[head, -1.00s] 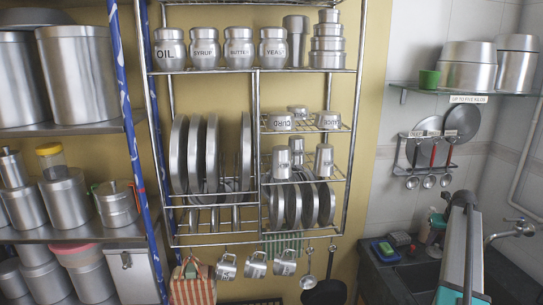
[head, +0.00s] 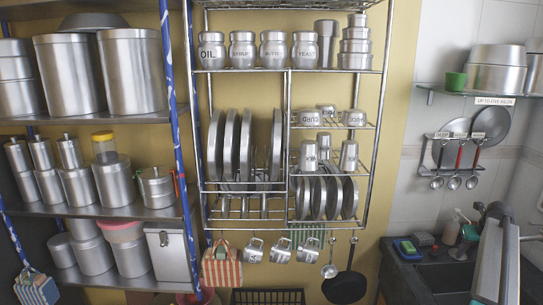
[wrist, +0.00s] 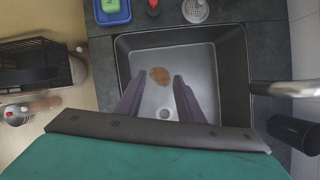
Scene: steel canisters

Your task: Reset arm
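My gripper (wrist: 160,80) shows in the wrist view with its two dark fingers apart and nothing between them. It points down over a dark-rimmed sink (wrist: 240,70). In the head view my arm stands at the lower right in front of the sink counter. The fingers cannot be made out there.
A metal tap (wrist: 285,88) reaches over the sink from the right. A blue-and-green soap box (wrist: 112,10) sits on the counter. A wire rack (head: 290,72) with jars and plates hangs on the wall. Shelves of steel canisters (head: 132,70) stand left.

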